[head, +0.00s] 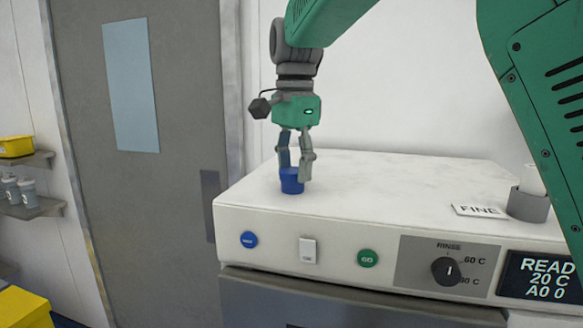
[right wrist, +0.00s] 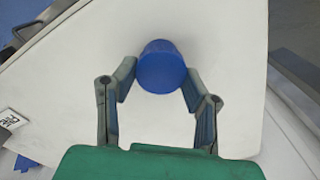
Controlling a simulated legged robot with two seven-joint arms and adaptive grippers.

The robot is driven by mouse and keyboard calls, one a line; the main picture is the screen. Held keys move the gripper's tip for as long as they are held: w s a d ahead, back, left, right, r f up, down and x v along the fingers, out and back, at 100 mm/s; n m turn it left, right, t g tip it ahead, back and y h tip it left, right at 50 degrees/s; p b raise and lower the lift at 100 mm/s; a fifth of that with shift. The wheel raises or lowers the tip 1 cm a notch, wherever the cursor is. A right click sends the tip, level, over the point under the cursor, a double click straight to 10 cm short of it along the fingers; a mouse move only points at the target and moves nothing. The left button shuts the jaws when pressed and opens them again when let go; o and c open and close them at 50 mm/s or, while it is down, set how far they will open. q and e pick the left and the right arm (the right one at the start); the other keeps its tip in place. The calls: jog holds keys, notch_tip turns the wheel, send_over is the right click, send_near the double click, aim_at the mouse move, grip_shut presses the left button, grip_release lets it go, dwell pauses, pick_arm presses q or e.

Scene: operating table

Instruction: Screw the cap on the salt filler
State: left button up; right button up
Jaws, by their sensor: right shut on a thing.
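The blue cap (head: 291,181) is a short round cylinder at the left part of the white machine top. My right gripper (head: 296,168) reaches down from above and is shut on it. In the right wrist view the cap (right wrist: 162,68) sits between the fingertips of my right gripper (right wrist: 159,88), with the white surface behind it. I cannot tell whether the cap rests on the top or hangs just above it. Whether anything lies under the cap is hidden. My left gripper does not show in the head view.
The white machine top (head: 390,180) is mostly clear. The front panel has a rinse knob (head: 446,271) and a display (head: 541,279). A door (head: 160,200) stands at left.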

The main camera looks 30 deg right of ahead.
jog(key=m, duration=0.3)
jog(key=shift+s+m, duration=0.1)
jog(key=shift+m, duration=0.3)
grip_shut()
jog(key=o, duration=1.3)
grip_release()
jog(key=shift+o, duration=0.2)
jog(key=shift+s+r, duration=0.1)
jog(key=shift+s, duration=0.05)
jog(key=shift+r, duration=0.4)
notch_tip(320, 180, up, 11)
